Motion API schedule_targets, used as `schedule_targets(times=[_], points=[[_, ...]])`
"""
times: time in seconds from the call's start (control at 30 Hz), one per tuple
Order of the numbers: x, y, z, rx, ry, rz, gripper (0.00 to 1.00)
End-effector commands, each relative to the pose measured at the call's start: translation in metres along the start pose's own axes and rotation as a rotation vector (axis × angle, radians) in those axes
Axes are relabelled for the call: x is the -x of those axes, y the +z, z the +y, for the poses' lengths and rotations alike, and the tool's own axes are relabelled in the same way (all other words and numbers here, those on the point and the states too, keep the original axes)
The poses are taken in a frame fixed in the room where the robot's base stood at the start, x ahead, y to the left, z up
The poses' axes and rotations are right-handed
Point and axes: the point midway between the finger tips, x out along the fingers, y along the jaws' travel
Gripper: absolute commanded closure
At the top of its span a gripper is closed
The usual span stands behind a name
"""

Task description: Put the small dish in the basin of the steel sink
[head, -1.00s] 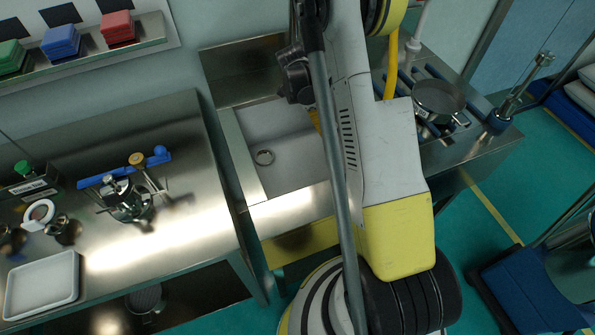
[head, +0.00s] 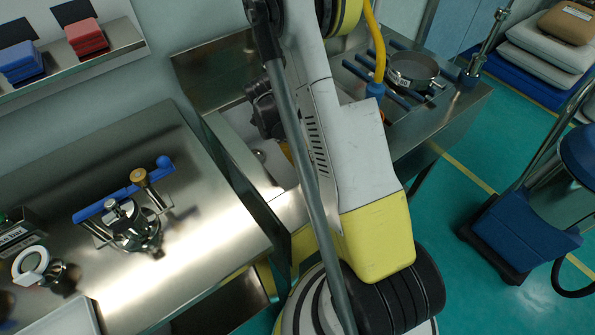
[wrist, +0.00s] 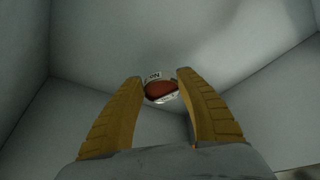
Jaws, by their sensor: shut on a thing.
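The steel sink (head: 228,150) stands in the middle of the head view, its basin (head: 240,122) partly covered by my arm. The round drain (head: 258,155) shows on the basin floor. My gripper (wrist: 161,78) shows in the wrist view with two yellow fingers. They are shut on the small dish (wrist: 160,91), which has reddish-brown contents and a white label with dark letters. Pale walls meeting at corners surround the fingers, like a basin's inside. In the head view my arm hides the dish and most of the gripper; its height above the floor cannot be told.
A steel table (head: 190,215) at left holds a clamp-like metal device (head: 133,225) with a blue bar and a white tray (head: 70,318). A round sieve pan (head: 412,70) sits on the right counter. A blue cart (head: 525,235) stands on the green floor at right.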

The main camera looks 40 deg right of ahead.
Motion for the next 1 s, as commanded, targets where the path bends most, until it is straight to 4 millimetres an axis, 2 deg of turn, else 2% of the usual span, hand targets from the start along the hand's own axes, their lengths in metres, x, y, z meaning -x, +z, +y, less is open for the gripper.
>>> schedule_targets(times=[0.1, 0.23, 0.47, 0.83, 0.87, 0.9, 0.93, 1.0], points=[[-0.005, 0.011, 0.01, 0.001, -0.001, -0.001, 0.85], [-0.01, 0.015, 0.012, 0.0, 0.0, -0.001, 0.85], [-0.042, 0.028, 0.011, 0.0, 0.0, 0.0, 0.85], [-0.044, 0.029, 0.011, 0.0, 0.0, 0.0, 0.85], [-0.044, 0.029, 0.011, 0.0, 0.0, 0.0, 0.54], [-0.044, 0.029, 0.011, 0.0, 0.0, 0.0, 0.42], [-0.044, 0.029, 0.011, 0.0, 0.0, 0.0, 0.38], [-0.044, 0.029, 0.011, 0.0, 0.0, 0.0, 0.38]])
